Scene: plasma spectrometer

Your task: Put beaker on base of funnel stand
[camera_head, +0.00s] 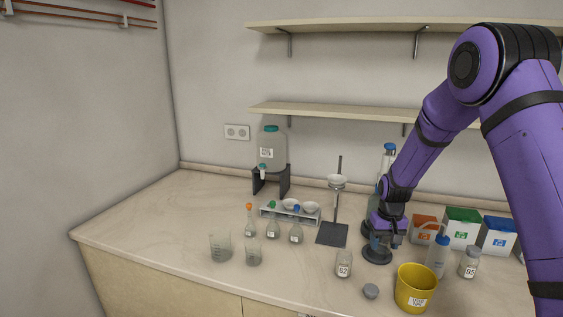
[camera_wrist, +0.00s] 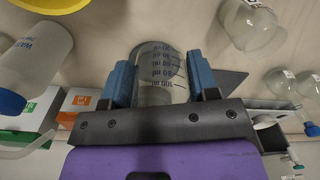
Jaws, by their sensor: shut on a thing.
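A clear beaker with millilitre marks (camera_wrist: 160,75) sits between the two blue fingers of my gripper (camera_wrist: 160,85) in the wrist view. The fingers are shut on its sides. In the head view my gripper (camera_head: 383,230) is just right of the funnel stand, and I cannot make out the held beaker there. The funnel stand has a dark flat base (camera_head: 332,234), an upright rod and a white funnel (camera_head: 337,182). No object shows on the visible part of the base. A dark plate (camera_wrist: 230,80), likely this base, shows right of the beaker in the wrist view.
A glass jar (camera_head: 343,264), a grey lid (camera_head: 371,291) and a yellow bucket (camera_head: 415,288) stand in front. A wash bottle (camera_head: 438,257) and coloured boxes (camera_head: 461,229) are at right. Several flasks and two beakers (camera_head: 220,247) stand left. The counter's far left is clear.

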